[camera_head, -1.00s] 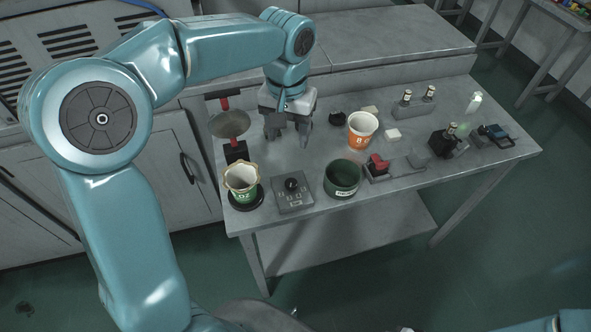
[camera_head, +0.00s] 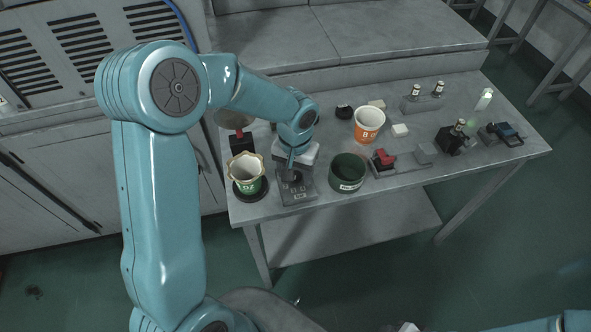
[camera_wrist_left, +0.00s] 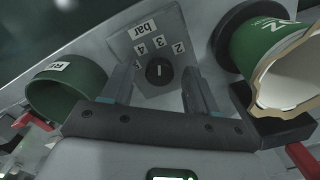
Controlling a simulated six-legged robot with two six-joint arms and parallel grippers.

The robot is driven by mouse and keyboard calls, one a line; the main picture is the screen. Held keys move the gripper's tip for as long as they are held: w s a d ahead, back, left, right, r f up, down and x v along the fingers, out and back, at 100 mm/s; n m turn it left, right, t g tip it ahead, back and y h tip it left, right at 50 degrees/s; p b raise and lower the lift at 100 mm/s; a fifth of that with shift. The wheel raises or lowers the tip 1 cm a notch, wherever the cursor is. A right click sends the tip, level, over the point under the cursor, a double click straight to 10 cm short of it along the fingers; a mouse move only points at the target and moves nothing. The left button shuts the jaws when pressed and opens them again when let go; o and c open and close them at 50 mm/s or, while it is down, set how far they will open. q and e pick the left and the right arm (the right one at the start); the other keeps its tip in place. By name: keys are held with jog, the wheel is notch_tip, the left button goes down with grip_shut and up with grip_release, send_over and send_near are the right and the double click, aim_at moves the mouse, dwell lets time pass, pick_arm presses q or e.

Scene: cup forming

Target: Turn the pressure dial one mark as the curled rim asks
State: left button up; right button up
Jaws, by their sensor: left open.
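The pressure dial is a black round knob (camera_wrist_left: 158,71) on a grey panel (camera_wrist_left: 150,40) marked "bar" with numbers around it. In the head view the panel (camera_head: 301,197) shows on the table's near left part, with the knob mostly hidden. My left gripper (camera_wrist_left: 157,74) is open, with one finger on each side of the knob; I cannot tell whether they touch it. It also shows over the panel in the head view (camera_head: 291,176). The green cup with a wavy, curled cream rim (camera_head: 246,168) stands upright on a black round base (camera_head: 250,194), left of the panel.
A dark green pot (camera_head: 347,174) stands just right of the panel. Beyond are an orange and white cup (camera_head: 368,122), a red-topped device (camera_head: 383,158), a white block (camera_head: 400,130) and small bottles (camera_head: 438,88). A black box with a red handle (camera_head: 241,141) stands behind the curled cup.

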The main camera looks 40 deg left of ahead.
pick_arm(q)
jog(key=shift+w+f, duration=0.1)
jog(key=c, duration=1)
jog(key=shift+c, duration=0.2)
jog(key=shift+m, duration=0.3)
jog(key=m, duration=0.3)
jog(key=shift+m+b, duration=0.35)
jog(key=shift+m, duration=0.05)
jog(key=shift+a+m, duration=0.1)
jog(key=shift+m, duration=2.1)
jog(key=shift+w, duration=0.1)
